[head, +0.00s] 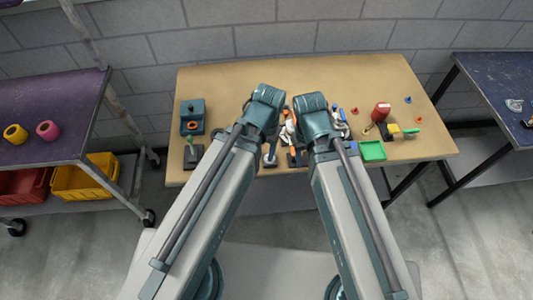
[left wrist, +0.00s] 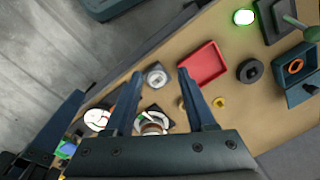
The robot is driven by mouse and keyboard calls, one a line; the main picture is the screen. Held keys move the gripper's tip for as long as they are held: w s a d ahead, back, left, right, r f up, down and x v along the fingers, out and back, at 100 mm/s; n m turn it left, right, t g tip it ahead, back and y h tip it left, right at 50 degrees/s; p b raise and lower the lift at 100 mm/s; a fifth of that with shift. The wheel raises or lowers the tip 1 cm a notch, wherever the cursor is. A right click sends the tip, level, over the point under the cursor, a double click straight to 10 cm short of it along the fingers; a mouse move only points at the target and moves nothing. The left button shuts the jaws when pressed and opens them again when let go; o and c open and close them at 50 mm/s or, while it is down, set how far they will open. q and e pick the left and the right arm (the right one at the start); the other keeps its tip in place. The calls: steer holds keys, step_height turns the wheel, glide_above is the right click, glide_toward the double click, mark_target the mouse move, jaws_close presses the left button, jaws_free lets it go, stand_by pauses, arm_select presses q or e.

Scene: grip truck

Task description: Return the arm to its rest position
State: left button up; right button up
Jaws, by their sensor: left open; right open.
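My two arms reach up from the bottom of the head view and bend over the table (head: 235,83). Their elbows nearly meet above its middle, and the forearms hide most of both grippers there. In the left wrist view my left gripper (left wrist: 160,75) is open, its two dark blue fingers apart with nothing held between them. A silver round piece on a dark base (left wrist: 157,77) shows beyond the gap, on the tabletop. My right gripper (left wrist: 57,130) shows in part as dark blue pieces at the left edge of that view; it is open and I see nothing held in it.
A teal box (head: 193,116) stands at the table's left. A red tray (left wrist: 203,63) lies beside my left gripper.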

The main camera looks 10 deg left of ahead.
arm_select(q)
steer(key=shift+s+d, duration=0.65)
steer(key=shift+d, duration=0.05)
stand_by(1.0)
